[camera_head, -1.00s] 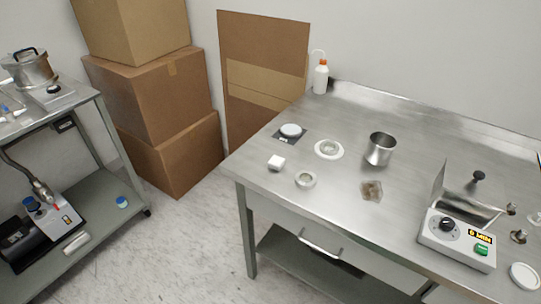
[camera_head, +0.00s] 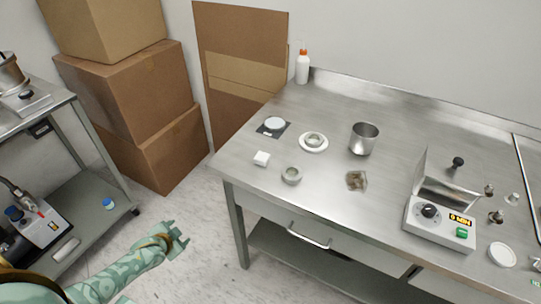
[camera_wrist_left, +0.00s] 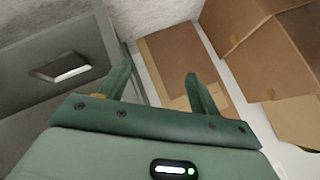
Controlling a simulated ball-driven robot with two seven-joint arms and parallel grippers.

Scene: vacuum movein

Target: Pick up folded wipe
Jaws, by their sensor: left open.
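The folded wipe looks to be the small white block (camera_head: 262,158) near the left front corner of the steel table (camera_head: 330,105) in the head view. My left gripper (camera_head: 181,236) is low at the left of the head view, in front of the table's left end and well short of the wipe. It is open with nothing between its fingers, as the left wrist view also shows (camera_wrist_left: 158,84). The wipe is not seen in the left wrist view. My right gripper is not in view.
A tape-like ring (camera_head: 291,175), a white dish (camera_head: 313,142), a small scale (camera_head: 274,126) and a steel beaker (camera_head: 363,139) stand near the wipe. A brown crumpled piece (camera_head: 356,181) and a control box (camera_head: 440,222) lie further right. Cardboard boxes (camera_head: 130,90) and a cart (camera_head: 85,185) are at left.

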